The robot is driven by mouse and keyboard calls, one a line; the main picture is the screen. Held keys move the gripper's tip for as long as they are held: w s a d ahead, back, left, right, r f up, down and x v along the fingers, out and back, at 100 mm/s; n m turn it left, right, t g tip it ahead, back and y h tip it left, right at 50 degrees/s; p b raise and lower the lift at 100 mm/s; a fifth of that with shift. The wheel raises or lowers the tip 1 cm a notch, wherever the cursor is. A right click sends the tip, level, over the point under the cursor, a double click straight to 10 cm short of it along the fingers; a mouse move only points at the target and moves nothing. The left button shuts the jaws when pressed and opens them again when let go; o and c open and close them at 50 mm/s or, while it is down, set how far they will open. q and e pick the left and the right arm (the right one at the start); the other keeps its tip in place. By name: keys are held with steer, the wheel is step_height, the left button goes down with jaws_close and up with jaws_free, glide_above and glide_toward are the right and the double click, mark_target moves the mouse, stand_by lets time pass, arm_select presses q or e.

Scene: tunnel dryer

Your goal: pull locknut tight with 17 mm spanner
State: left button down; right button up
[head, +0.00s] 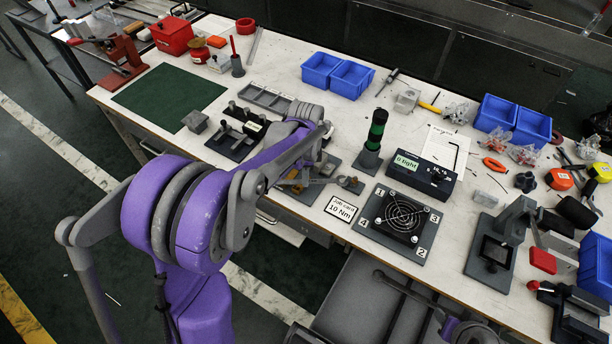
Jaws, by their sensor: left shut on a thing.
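My left arm comes in from the lower left and reaches over the bench. Its gripper (302,178) is low over a small fixture (288,188) with brass-coloured parts, and is largely hidden by my own arm. It is shut on what looks like the grey spanner (348,183), whose open-ended head sticks out to the right near the bench top. The locknut cannot be made out; the fixture is partly covered by the arm. Whether the spanner touches a nut cannot be told. My right gripper is not in view.
The green mat (168,98) is clear.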

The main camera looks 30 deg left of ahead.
arm_select(q)
steer(key=shift+r+p, duration=1.15)
steer(key=shift+r, duration=1.25)
